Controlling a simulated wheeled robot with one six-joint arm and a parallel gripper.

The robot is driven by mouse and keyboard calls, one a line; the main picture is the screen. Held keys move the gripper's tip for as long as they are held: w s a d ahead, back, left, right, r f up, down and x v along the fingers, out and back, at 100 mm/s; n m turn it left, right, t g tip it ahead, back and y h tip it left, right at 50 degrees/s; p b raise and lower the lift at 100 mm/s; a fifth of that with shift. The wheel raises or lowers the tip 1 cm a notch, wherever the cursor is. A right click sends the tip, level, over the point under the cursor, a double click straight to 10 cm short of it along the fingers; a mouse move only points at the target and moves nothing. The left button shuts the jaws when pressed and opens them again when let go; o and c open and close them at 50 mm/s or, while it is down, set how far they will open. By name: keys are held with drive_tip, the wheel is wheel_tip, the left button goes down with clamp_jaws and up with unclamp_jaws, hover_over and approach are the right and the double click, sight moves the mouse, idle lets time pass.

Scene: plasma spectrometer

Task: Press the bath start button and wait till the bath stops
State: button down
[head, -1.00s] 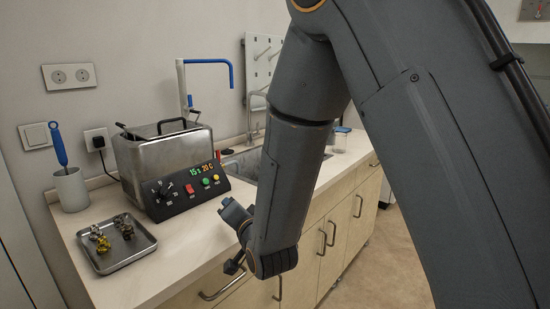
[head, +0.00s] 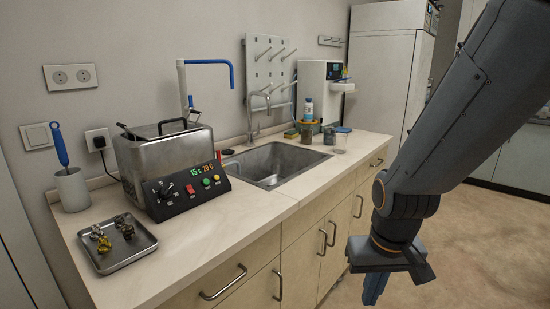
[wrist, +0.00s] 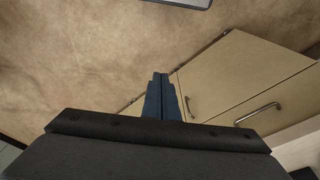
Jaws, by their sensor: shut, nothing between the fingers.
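The bath (head: 170,160) is a steel tank with a lid and a black front panel, standing on the counter at the left in the head view. Its panel shows a lit display (head: 200,170) that appears to read 15 and 20 C. Below the display are a red switch (head: 190,189), a green button (head: 206,182) and a yellow button (head: 217,178), plus a dark knob (head: 165,193). My gripper (head: 374,290) hangs low at the right, in front of the cabinets and well away from the bath. In the wrist view its blue fingers (wrist: 162,95) are together and empty.
A metal tray (head: 120,250) with small metal parts lies in front of the bath. A cup with a blue brush (head: 71,190) stands left of it. A sink (head: 275,165), bottle and jars are to the right. Cabinet handles (head: 322,242) protrude. The floor is open.

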drive_tip(key=s, duration=0.1)
drive_tip(key=s+g, duration=0.1)
drive_tip(key=s, duration=0.1)
drive_tip(key=shift+s+f+g, duration=0.1)
drive_tip(key=shift+f+g, duration=0.1)
drive_tip(key=shift+g, duration=0.1)
idle(1.8)
